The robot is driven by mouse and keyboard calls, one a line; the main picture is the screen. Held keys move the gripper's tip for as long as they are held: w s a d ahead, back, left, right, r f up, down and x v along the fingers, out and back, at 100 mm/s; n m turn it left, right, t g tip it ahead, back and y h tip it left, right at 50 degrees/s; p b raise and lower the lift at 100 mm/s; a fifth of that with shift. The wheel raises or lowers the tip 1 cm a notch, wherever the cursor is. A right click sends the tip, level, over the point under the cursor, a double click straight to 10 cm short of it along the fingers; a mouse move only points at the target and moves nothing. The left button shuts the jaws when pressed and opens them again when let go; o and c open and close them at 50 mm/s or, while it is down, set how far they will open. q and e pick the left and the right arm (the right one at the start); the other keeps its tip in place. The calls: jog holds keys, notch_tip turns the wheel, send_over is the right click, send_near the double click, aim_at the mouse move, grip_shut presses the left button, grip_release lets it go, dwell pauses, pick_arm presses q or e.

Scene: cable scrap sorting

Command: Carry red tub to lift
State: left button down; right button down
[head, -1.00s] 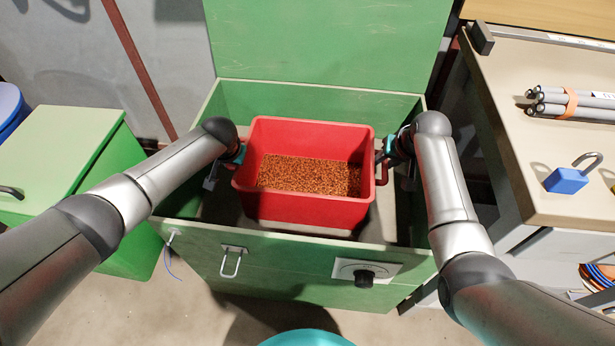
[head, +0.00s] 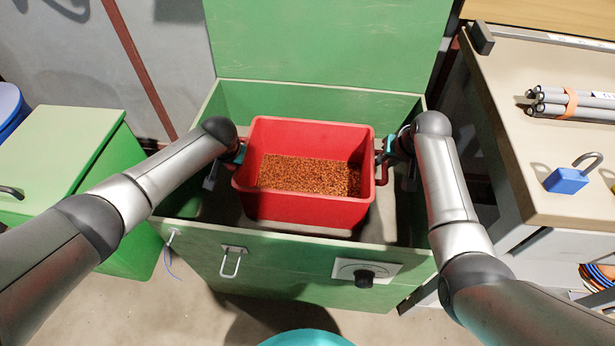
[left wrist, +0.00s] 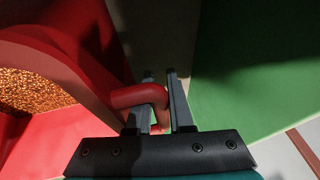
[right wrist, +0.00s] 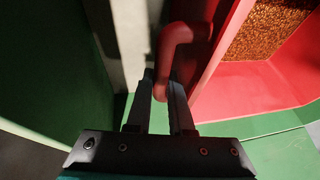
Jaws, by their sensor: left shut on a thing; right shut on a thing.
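The red tub (head: 305,208) is in the open green chest (head: 300,262), with a layer of copper-brown granules (head: 308,175) inside. It looks level. My left gripper (head: 238,154) is shut on the handle at the tub's left side; the red handle shows between its fingers in the left wrist view (left wrist: 145,97). My right gripper (head: 384,158) is shut on the handle at the right side; that handle shows in the right wrist view (right wrist: 172,45). Whether the tub's underside touches the chest floor is hidden. I cannot make out a lift in these views.
The chest's raised green lid (head: 325,40) stands behind the tub. A workbench (head: 520,110) on the right holds grey cable pieces (head: 575,103) and a blue padlock (head: 567,181). A green cabinet (head: 60,150) stands at left. The chest's front wall has a latch and black knob (head: 364,278).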

dwell(0.7)
pick_arm(q)
jog(key=shift+w+r, duration=0.1)
jog(key=shift+r, duration=0.05)
pick_arm(e)
jog(key=shift+w+r, duration=0.1)
jog(key=shift+r, duration=0.1)
